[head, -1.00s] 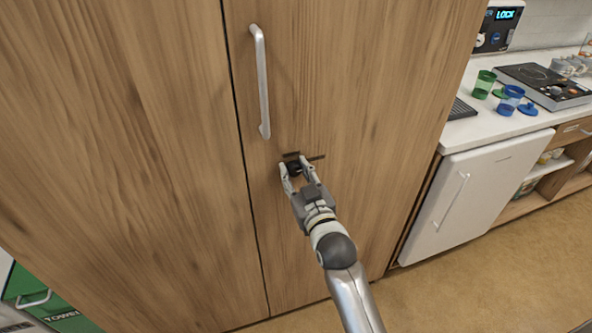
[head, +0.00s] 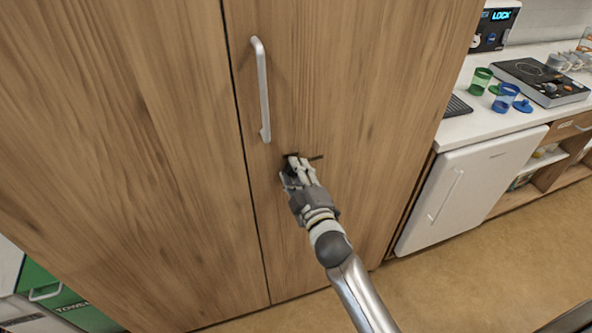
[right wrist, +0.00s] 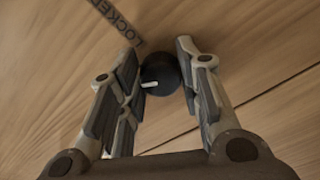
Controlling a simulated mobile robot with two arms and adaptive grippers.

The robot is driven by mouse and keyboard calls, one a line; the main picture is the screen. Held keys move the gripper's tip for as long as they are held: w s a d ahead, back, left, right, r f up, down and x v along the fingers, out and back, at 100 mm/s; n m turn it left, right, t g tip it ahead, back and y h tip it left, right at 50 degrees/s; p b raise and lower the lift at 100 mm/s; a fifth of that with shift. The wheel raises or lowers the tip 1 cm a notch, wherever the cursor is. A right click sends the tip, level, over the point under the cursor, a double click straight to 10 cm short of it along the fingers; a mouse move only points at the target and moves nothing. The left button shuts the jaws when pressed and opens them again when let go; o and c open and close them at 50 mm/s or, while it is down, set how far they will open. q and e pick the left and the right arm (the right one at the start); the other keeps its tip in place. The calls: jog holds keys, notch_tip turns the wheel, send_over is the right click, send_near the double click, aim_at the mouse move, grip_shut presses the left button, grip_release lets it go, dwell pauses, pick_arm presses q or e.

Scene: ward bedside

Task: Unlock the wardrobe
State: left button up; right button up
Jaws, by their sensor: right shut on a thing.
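The wooden wardrobe (head: 330,80) fills most of the head view, with a long metal handle (head: 263,90) on its right door. My right gripper (head: 292,172) is at the lock below the handle. In the right wrist view its two fingers (right wrist: 160,85) are closed about a round black knob (right wrist: 161,72), one on each side. A white mark on the knob points to the left of that picture. A label reading LOCKED (right wrist: 117,22) lies beyond the knob, up and left. In the head view the fingers mostly hide the knob. My left gripper is not in view.
To the right stand a white fridge (head: 465,195) and a counter with cups (head: 505,97), a hob (head: 545,80) and a box with a LOCK display (head: 493,28). A green drawer (head: 60,295) is at lower left. The floor (head: 450,285) at right is clear.

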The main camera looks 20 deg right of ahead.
jog(key=n, duration=0.5)
jog(key=shift+p, duration=0.3)
jog(key=shift+n, duration=0.4)
jog(key=o, duration=1.1)
jog(key=shift+c, duration=0.2)
jog(key=s, duration=1.2)
jog(key=shift+d, duration=0.2)
